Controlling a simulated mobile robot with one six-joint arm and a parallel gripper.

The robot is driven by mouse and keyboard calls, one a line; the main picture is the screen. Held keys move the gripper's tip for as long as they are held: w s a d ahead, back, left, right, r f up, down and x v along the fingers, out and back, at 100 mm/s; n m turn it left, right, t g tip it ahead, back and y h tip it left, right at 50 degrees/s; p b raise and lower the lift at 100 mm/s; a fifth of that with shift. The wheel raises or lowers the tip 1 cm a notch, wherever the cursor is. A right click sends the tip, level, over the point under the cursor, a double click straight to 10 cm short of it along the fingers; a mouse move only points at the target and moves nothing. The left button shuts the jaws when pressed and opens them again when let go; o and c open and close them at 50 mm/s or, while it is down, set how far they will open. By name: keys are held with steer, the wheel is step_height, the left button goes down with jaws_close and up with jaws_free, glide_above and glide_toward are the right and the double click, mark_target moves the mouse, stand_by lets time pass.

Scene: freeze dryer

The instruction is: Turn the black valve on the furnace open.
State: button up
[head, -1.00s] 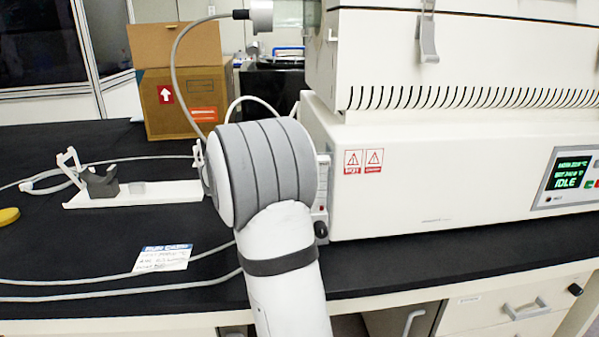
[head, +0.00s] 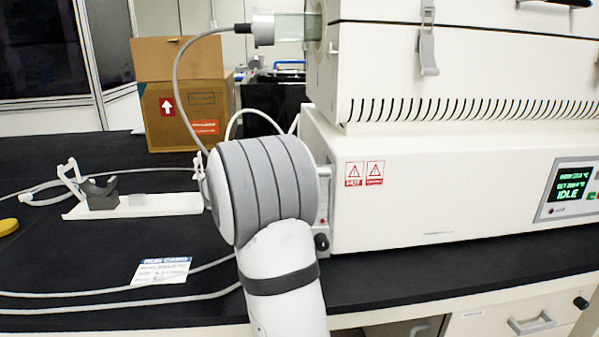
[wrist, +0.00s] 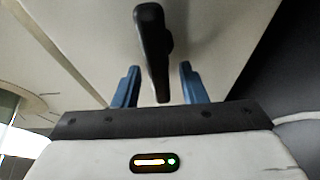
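The black valve (wrist: 152,50) is a long dark lever in the wrist view, standing out in front of a pale furnace panel. My gripper (wrist: 157,84) has two blue fingers set apart, one on each side of the lever's near end. I see a gap on both sides, so the gripper is open and not clamped on it. The furnace (head: 420,195) is a white cabinet on the right in the head view. There my arm hides the gripper. A small black knob (head: 321,242) shows beside my arm; I cannot tell if it is the valve.
A lit display (head: 572,185) reads IDLE on the furnace front. A glass tube (head: 290,28) with a metal end cap sticks out above. A white stand (head: 150,206), a note card (head: 162,269), grey cables and a cardboard box (head: 186,112) are on the black bench.

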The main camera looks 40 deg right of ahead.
steer(key=w+a+p, duration=0.1)
steer(key=a, duration=0.6)
steer(key=shift+w+a, duration=0.15)
steer(key=shift+a, duration=0.2)
